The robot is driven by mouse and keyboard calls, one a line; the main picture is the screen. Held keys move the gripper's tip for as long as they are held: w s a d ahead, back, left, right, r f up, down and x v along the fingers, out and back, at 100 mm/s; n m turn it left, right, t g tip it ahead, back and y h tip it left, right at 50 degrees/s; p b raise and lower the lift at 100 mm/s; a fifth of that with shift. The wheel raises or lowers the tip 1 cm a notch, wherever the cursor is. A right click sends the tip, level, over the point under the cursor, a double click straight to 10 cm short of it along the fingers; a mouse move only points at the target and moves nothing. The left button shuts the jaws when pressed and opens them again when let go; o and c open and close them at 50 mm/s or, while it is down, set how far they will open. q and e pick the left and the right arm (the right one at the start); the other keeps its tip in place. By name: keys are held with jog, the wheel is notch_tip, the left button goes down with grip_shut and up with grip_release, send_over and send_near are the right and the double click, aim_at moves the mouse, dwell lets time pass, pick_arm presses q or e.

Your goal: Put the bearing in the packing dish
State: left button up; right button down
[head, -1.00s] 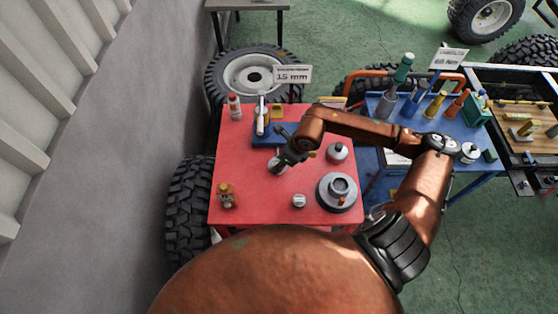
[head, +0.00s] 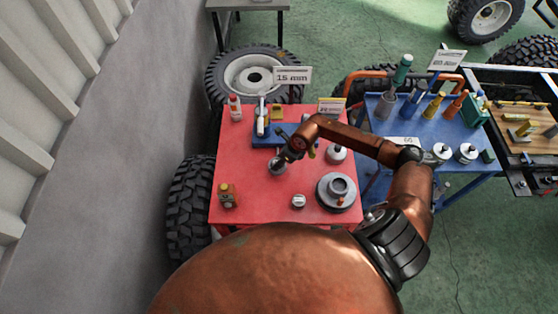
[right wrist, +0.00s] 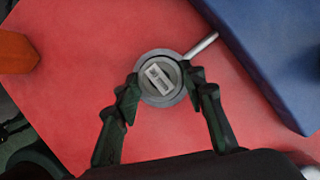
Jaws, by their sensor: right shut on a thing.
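A round grey metal piece (head: 277,167) with a raised rim sits on the red table (head: 242,160), just in front of the blue tray. In the right wrist view the piece (right wrist: 161,78) has a pale rectangular mark inside and a thin light rod at its upper right. I cannot tell for sure whether it is the bearing or the dish. My right gripper (head: 287,157) is at this piece; its fingertips (right wrist: 165,87) close on its two sides. A small grey round thing with a pale top (head: 299,201) stands apart near the front edge. My left gripper is not in view.
A blue tray (head: 258,142) with a white cylinder is behind the gripper. A grey stepped hub (head: 338,193) and a knobbed grey container (head: 336,153) stand at right. A small brown-yellow object (head: 228,195) is front left. A blue table (head: 476,162) holds several bottles.

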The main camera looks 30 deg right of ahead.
jog(key=c, duration=1.2)
grip_release()
jog(key=shift+c, duration=0.2)
jog(key=b+v, duration=0.1)
jog(key=v, duration=1.1)
jog(key=shift+a, duration=0.1)
